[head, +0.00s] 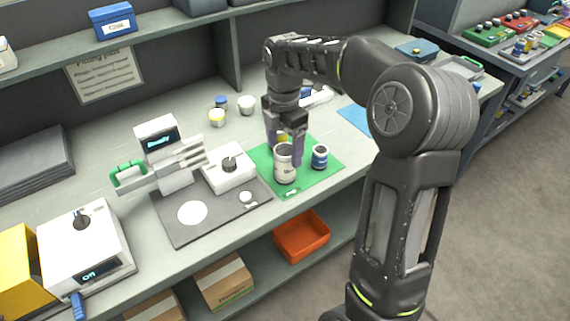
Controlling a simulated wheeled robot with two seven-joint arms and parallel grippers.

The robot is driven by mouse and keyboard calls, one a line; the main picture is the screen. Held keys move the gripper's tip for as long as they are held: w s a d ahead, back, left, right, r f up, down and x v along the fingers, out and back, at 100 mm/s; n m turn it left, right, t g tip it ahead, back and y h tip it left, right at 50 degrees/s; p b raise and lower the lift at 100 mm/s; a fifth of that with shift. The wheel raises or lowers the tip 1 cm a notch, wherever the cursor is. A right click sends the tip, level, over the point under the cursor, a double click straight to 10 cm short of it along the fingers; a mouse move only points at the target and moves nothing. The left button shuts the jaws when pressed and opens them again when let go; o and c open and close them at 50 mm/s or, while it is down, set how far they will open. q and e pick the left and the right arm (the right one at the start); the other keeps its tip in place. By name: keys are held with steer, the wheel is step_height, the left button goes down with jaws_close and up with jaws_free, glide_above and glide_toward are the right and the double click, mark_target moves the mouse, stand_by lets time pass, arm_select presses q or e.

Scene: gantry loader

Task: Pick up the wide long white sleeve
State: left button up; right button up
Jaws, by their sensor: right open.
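A white, long cylinder (284,170), which looks like the wide sleeve, stands upright on the green mat (309,174). It has a dark open-looking top and small print on its side. My right gripper (285,151) points down over it, open, with its purple-grey fingers near the cylinder's upper part. I cannot tell whether they touch it. My left gripper is out of view.
A dark blue-and-white cylinder (320,157) stands close to the right on the mat. A yellow-banded piece (217,118), a blue piece (221,102) and a short white piece (247,105) stand behind. A white device (229,168) is to the left.

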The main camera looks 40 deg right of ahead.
mark_target(285, 167)
steer(key=shift+f, duration=1.3)
steer(key=shift+d+f+p, duration=0.15)
steer(key=shift+f+p, duration=0.55)
steer(key=shift+f, duration=1.95)
steer(key=shift+c, duration=0.3)
jaws_close()
steer(key=shift+r, duration=0.1)
